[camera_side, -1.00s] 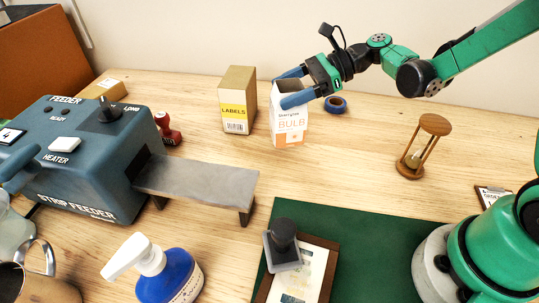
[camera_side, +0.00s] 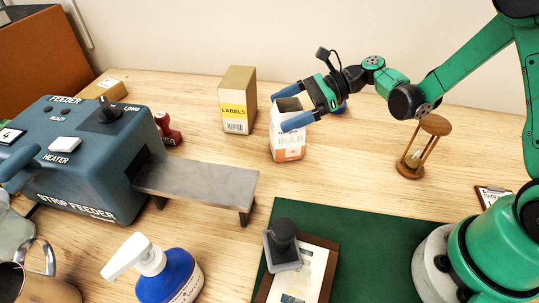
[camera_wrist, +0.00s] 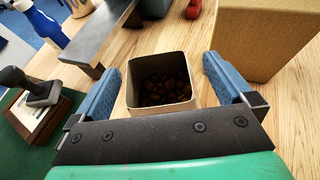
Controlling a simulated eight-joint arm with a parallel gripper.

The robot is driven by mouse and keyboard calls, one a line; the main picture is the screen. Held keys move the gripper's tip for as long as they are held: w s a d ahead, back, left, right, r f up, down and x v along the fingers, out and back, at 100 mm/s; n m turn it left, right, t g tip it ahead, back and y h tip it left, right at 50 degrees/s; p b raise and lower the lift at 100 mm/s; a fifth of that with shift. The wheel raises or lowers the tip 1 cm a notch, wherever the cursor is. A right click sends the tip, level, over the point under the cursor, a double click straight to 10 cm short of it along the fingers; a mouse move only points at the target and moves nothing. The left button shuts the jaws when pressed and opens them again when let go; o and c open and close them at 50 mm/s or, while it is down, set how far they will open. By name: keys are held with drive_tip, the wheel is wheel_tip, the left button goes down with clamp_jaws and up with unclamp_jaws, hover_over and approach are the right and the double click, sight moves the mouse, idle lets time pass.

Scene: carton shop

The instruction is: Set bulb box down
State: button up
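The bulb box (camera_side: 288,143), white with orange print and an open top, stands upright on the wooden table, to the right of and nearer than the labels box. In the wrist view the bulb box (camera_wrist: 160,100) shows dark brown contents inside. My gripper (camera_side: 280,112) has one finger on each side of the box's upper part. In the wrist view my gripper (camera_wrist: 163,85) is open, with a narrow strip of wood showing between each blue finger and the box walls. The box's underside is hidden, but it appears to rest on the table.
A labels box (camera_side: 237,105) stands just left of the bulb box. A red stamp (camera_side: 167,130) and the strip feeder (camera_side: 90,165) with its metal ramp (camera_side: 200,182) are further left. An hourglass (camera_side: 424,147) stands right. The wood in front of the bulb box is clear.

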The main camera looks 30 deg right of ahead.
drive_tip(key=shift+r, duration=0.15)
drive_tip(key=v, duration=1.2)
drive_tip(key=s+a+n+t+h, duration=0.1)
drive_tip(key=s+a+n+h, duration=0.1)
drive_tip(key=n+h, duration=0.4)
drive_tip(key=s+a+n+t+h, duration=0.1)
drive_tip(key=s+n+h, duration=0.4)
drive_tip(key=n, duration=1.1)
drive_tip(key=shift+a+r+h, duration=0.4)
drive_tip(key=shift+a+h, duration=0.4)
drive_tip(key=shift+a, duration=0.05)
